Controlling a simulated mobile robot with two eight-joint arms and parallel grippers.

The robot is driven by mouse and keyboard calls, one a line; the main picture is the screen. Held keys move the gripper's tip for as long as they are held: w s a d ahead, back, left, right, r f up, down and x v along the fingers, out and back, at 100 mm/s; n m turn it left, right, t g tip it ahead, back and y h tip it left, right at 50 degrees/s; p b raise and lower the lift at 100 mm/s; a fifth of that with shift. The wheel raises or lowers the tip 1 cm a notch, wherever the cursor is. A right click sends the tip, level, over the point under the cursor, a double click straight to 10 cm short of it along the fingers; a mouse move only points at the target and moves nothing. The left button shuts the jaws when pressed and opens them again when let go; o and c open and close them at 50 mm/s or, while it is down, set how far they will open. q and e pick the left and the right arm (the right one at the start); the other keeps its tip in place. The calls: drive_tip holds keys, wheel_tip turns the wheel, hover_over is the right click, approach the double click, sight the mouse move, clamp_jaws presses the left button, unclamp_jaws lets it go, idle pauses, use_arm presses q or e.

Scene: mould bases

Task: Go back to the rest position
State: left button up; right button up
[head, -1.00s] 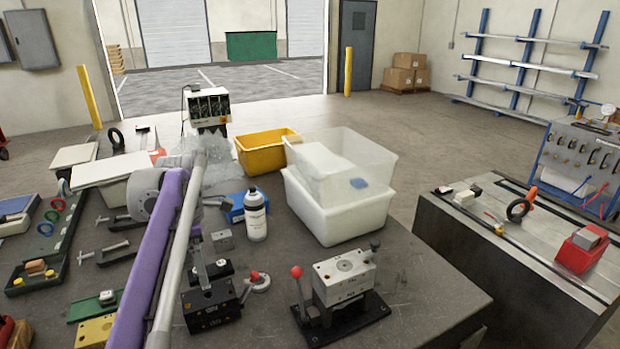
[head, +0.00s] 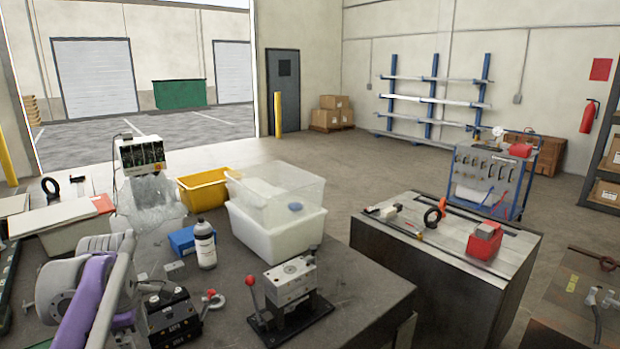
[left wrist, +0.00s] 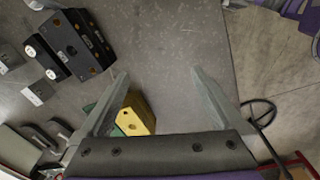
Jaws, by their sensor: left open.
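My left gripper (left wrist: 158,73) is open in the left wrist view, with its two fingers apart and nothing between the tips. A yellow block (left wrist: 140,112) lies on the bench below, partly hidden by the left-hand finger. A black mould block (left wrist: 76,42) lies to the upper left of the fingers, clear of them. In the head view my left arm (head: 88,300) comes in at the lower left; its gripper cannot be made out there. My right gripper is in neither view.
The bench holds a black block (head: 172,322), a silver block on a black base (head: 292,283), a white bottle (head: 205,246), a white bin (head: 275,240) and a yellow bin (head: 200,192). A second bench (head: 450,290) stands to the right, with open floor beyond.

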use_arm(q)
drive_tip(key=s+d+f+m+t, duration=0.4)
drive_tip(key=s+d+f+m, duration=1.2)
drive_tip(key=m, duration=0.6)
drive_tip(key=shift+s+d+f+t, duration=0.2)
drive_tip(key=shift+s+f+t, duration=0.1)
drive_tip(key=shift+s, duration=0.75)
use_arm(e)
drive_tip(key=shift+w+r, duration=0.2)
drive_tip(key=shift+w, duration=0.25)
use_arm(q)
drive_tip(key=shift+c, duration=0.2)
